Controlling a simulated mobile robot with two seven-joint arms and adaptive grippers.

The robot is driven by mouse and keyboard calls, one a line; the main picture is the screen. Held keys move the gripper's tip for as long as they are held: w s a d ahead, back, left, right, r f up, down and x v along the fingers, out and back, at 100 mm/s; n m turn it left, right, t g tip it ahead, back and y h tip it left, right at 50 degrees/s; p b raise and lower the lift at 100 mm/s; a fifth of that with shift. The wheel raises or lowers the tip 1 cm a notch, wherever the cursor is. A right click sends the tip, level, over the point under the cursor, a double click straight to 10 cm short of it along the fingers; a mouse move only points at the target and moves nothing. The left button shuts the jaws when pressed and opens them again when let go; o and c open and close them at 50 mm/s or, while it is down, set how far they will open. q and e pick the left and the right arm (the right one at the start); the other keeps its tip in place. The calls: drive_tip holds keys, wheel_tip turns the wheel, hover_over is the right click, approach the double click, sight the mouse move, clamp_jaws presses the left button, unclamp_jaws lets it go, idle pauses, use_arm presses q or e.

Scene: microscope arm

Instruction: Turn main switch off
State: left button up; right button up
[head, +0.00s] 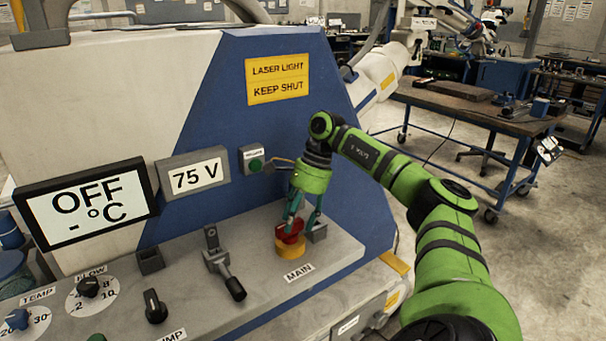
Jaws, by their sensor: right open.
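The main switch (291,247) is a red knob on a round yellow base, on the grey sloping panel behind the label "MAIN". My right gripper (300,224) points down over it from above, its teal fingers open at the red knob. One finger is in front of the knob and the other is at its right side. I cannot tell whether the fingers touch the knob. The fingers hide part of the knob, so its exact angle is hard to read. My left gripper is out of view.
A green button box (252,159) is on the wall behind. Displays read "OFF - °C" (87,206) and "75 V" (193,173). Several dials (88,287) are at lower left. A workbench (470,105) stands at right.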

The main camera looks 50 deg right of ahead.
drive_tip(key=v, duration=1)
drive_tip(key=shift+d+r, duration=0.15)
drive_tip(key=shift+r, duration=0.2)
drive_tip(key=shift+s, duration=0.1)
idle(0.3)
